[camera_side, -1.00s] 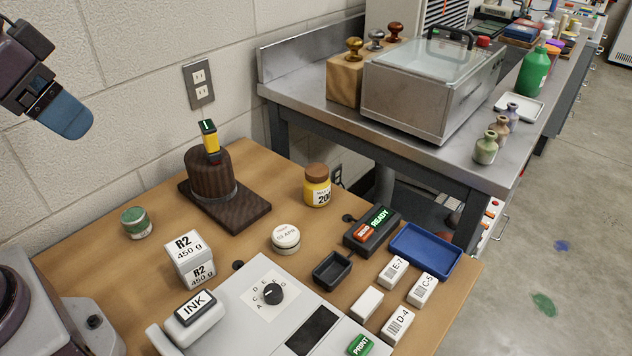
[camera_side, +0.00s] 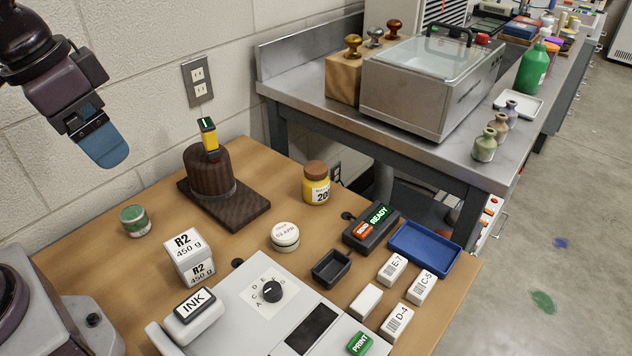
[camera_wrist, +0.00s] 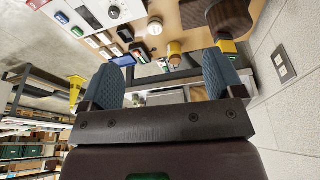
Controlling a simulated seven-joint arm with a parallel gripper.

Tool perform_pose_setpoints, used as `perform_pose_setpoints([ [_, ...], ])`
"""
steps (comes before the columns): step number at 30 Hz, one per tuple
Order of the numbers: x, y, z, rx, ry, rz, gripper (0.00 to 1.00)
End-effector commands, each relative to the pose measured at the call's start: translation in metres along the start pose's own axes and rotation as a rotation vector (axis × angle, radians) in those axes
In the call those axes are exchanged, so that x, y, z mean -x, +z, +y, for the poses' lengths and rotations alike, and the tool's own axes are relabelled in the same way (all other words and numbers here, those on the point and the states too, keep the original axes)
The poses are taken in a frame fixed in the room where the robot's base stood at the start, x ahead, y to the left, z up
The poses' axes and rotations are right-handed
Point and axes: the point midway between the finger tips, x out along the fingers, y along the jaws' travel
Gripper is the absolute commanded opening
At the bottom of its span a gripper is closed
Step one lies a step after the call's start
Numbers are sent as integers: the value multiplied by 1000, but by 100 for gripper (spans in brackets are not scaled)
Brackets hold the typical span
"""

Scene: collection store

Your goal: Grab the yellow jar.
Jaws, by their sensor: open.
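The yellow jar (camera_side: 317,190) with a brown lid and a white label stands upright on the wooden table, right of a dark wooden stand, in the side view. It also shows small in the wrist view (camera_wrist: 175,60), in the gap between my fingers and well beyond them. My gripper (camera_side: 107,158) is at the upper left of the side view, above the table and far left of the jar. Its blue fingers are spread and empty in the wrist view (camera_wrist: 163,72).
The dark wooden stand (camera_side: 234,205) holding a yellow-and-black tool (camera_side: 210,139) is between my gripper and the jar. The wall is close behind.

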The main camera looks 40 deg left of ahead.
Motion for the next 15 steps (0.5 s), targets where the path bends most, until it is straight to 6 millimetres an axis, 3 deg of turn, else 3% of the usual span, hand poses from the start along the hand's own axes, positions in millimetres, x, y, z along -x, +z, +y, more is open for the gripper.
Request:
perform_pose_setpoints([
  [8,-66,-49,-1,-215,-111,-265,87],
  [15,-136,-91,-11,-500,-308,-459,87],
])
